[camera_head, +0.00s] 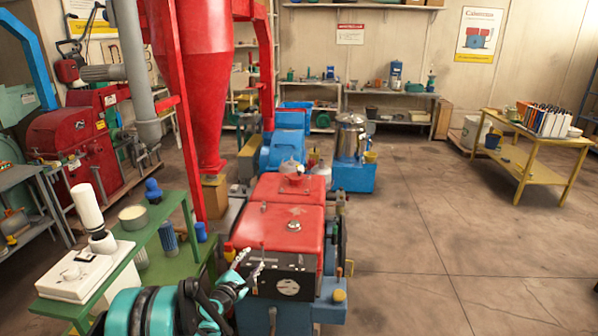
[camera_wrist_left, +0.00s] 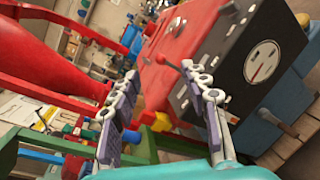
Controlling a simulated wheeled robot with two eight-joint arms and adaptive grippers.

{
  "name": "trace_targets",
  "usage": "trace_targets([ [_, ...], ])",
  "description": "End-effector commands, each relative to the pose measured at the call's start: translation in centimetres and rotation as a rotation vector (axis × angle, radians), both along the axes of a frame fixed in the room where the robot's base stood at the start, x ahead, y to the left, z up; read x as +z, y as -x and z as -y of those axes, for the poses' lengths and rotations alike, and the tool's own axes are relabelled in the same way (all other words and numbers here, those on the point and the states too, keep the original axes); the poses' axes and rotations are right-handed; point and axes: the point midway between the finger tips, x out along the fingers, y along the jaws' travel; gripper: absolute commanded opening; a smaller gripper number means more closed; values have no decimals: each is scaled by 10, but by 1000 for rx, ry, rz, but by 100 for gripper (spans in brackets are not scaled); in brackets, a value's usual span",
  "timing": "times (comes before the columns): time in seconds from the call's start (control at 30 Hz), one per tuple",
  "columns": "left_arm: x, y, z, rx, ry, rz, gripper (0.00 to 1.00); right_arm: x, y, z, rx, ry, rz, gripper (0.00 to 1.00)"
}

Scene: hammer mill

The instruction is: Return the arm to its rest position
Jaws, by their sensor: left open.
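My left arm, teal and black, comes in from the bottom left of the head view. Its gripper (camera_head: 248,264) is in front of the left part of the black panel (camera_head: 288,285) of a red-topped machine (camera_head: 285,207) with a blue base. In the left wrist view the two fingers (camera_wrist_left: 160,72) are spread apart with nothing between them. The black panel with a round white gauge (camera_wrist_left: 263,62) is right of the fingers there. A small lever with a red knob (camera_wrist_left: 160,60) shows near the fingertips; contact cannot be told. My right gripper is not in view.
A green bench (camera_head: 165,265) with a white scale-like device (camera_head: 80,270) and a cup (camera_head: 133,217) stands close to the left of my arm. A red hopper (camera_head: 205,80) and posts rise behind. The floor (camera_head: 450,250) at the right is clear up to a yellow table (camera_head: 525,160).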

Motion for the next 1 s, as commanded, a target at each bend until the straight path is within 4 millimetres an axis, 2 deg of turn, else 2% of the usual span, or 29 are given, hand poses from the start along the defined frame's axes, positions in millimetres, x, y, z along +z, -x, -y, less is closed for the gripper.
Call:
trace_targets([
  [0.17,48,30,33,-117,-301,-20,46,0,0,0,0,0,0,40],
  [0.27,71,58,51,-206,-511,-32,46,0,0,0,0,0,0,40],
  [0.37,87,91,65,-295,-716,-44,46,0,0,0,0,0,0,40],
  [0.5,102,146,78,-429,-995,-60,46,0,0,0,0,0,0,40],
  [0.63,105,203,82,-562,-1247,-76,46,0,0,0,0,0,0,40],
  [0.77,100,262,78,-704,-1491,-95,46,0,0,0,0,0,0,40],
  [0.9,88,323,66,-861,-1732,-119,46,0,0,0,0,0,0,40],
  [1.0,79,358,56,-958,-1869,-135,46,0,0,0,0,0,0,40],
])
